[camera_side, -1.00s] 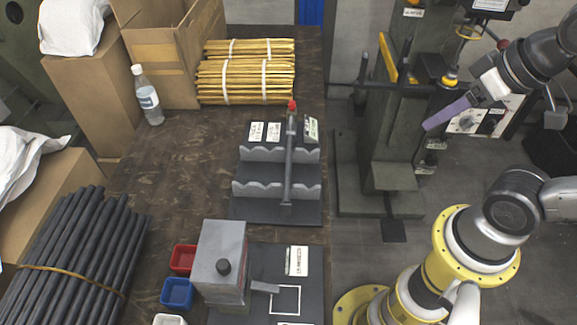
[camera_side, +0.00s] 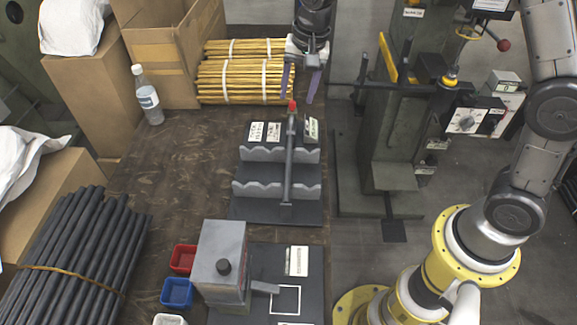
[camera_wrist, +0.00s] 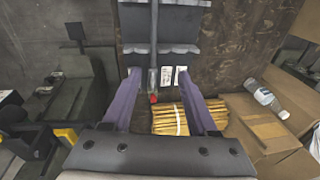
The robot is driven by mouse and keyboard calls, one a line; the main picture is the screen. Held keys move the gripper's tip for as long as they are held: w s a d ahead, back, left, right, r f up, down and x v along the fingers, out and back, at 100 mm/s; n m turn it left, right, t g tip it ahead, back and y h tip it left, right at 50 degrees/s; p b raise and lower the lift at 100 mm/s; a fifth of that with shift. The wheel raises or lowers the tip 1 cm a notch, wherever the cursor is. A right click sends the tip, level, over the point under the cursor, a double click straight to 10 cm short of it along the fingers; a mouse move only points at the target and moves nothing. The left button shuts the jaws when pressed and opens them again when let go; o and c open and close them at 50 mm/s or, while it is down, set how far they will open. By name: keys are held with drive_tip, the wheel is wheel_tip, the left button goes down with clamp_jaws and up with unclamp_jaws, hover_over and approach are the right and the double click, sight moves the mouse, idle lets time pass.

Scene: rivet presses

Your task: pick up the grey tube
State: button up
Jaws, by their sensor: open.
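The grey tube (camera_side: 288,160) lies across the notched rests of a grey rack (camera_side: 250,190), at the rack's right side, with a red tip (camera_side: 292,104) at its far end. In the wrist view the tube (camera_wrist: 154,45) runs up the picture, its red tip (camera_wrist: 153,98) between the two fingers. My gripper (camera_side: 298,98) has purple fingers spread apart and is empty. In the side view it hangs over the far end of the tube, near the red tip. In the wrist view my gripper (camera_wrist: 158,85) shows both fingers clear of the tube.
Bundled yellow rods (camera_side: 245,75) lie behind the rack, by an open cardboard box (camera_side: 165,60) and a bottle (camera_side: 149,98). A green press (camera_side: 385,130) stands right of the table. Dark rods (camera_side: 70,250) and small bins (camera_side: 177,292) are at front left.

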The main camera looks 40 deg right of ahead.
drive_tip(key=g, duration=0.2)
hover_over(288, 166)
drive_tip(key=shift+n, duration=0.3)
drive_tip(key=f, duration=1.7)
drive_tip(key=shift+s, duration=0.2)
drive_tip(key=shift+w+f, duration=0.15)
drive_tip(key=shift+f, duration=2.75)
clamp_jaws()
